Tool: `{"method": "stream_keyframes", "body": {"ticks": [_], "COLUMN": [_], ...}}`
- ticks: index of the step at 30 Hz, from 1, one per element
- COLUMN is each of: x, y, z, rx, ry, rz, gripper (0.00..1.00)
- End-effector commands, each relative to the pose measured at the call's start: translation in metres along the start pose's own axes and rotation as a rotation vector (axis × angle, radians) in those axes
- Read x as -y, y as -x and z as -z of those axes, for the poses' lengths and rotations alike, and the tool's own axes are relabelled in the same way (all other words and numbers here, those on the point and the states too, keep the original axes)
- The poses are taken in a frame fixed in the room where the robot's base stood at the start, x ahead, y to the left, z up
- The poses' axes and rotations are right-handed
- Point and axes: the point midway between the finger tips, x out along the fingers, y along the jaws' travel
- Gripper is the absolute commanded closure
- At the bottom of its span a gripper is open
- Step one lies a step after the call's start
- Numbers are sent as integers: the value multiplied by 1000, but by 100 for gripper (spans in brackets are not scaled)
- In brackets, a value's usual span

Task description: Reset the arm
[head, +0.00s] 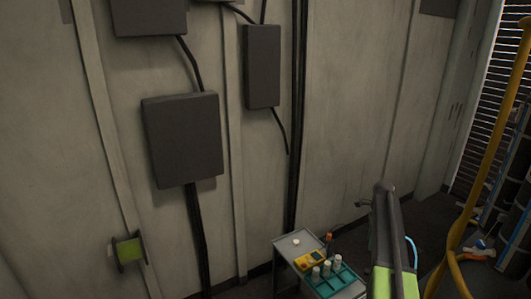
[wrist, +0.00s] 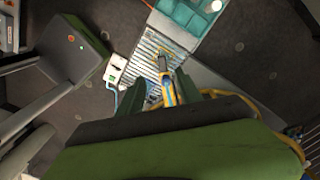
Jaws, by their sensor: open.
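My gripper (wrist: 156,92) shows in the wrist view as two dark green fingers set apart, open, above a green and black body. A thin yellow and blue item (wrist: 167,85) shows in the gap between the fingers; I cannot tell its distance, and nothing looks gripped. In the head view my dark and green arm rises at the lower right, bent at its top. The gripper itself is hard to make out there.
A small grey cart (head: 293,240) stands by the wall, with a yellow device (head: 309,261) and a teal tray (head: 338,283) holding several pale cylinders. The tray also shows in the wrist view (wrist: 183,18). A yellow hose (head: 487,170) hangs at right. Grey wall boxes (head: 183,140) are left.

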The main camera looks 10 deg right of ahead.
Motion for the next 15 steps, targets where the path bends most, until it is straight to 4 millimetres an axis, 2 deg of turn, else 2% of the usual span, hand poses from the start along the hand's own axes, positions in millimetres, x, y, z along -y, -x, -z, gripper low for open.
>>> {"method": "stream_keyframes", "body": {"ticks": [1,2,3,5,6,8,9,11,12,15], "x": [1,-2,-14,-39,-58,-92,-118,-159,-188,-258], "y": [-18,-26,-36,-51,-60,-74,-83,-96,-105,-120], "z": [-32,-52,-81,-126,-153,-191,-214,-243,-259,-282], "rx": [1,1,1,1,1,1,1,1,1,1], "ry": [39,65,102,161,209,317,412,583,715,1078], "rz": [0,0,0,0,0,0,0,0,1,1], "gripper": [58,58,58,58,58,58,58,58,58,58]}}
